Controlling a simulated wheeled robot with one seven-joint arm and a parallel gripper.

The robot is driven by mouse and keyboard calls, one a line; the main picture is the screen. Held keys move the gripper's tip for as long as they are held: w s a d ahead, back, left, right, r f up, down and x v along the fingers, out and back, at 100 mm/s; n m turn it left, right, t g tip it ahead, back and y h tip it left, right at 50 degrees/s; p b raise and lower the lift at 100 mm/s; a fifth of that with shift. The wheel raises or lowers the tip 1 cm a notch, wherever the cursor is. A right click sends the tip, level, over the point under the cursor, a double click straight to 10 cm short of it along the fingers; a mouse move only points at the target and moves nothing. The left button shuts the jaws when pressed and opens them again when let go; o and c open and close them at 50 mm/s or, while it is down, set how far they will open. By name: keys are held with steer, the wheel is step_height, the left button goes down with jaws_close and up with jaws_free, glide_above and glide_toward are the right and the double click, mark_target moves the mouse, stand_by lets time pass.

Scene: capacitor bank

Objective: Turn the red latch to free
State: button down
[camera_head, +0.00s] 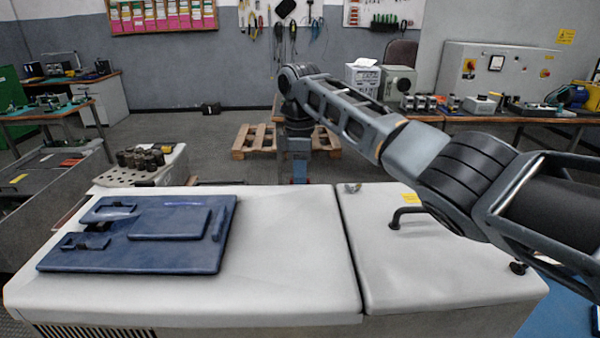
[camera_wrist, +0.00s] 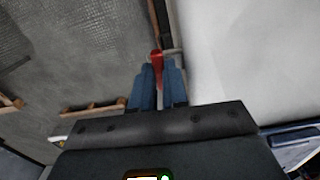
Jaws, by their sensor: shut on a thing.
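The red latch (camera_wrist: 156,56) shows in the wrist view as a narrow red handle at the edge of the pale cabinet top (camera_wrist: 245,60). My gripper (camera_wrist: 159,68) has its two blue fingers on either side of the latch's near end and is shut on it. In the head view my gripper (camera_head: 299,172) points down at the far edge of the cabinet. The lower part of the latch is hidden between the fingers in the wrist view.
A blue tray (camera_head: 130,255) lies on the left of the cabinet top (camera_head: 290,260). A black handle (camera_head: 405,213) stands on the right panel. A wooden pallet (camera_head: 250,142) lies on the floor behind. The middle of the top is clear.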

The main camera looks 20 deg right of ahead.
steer(key=c, duration=1.4)
jaws_free()
step_height(320, 180, up, 8)
steer(key=shift+f+b, duration=0.1)
steer(key=shift+b, duration=0.55)
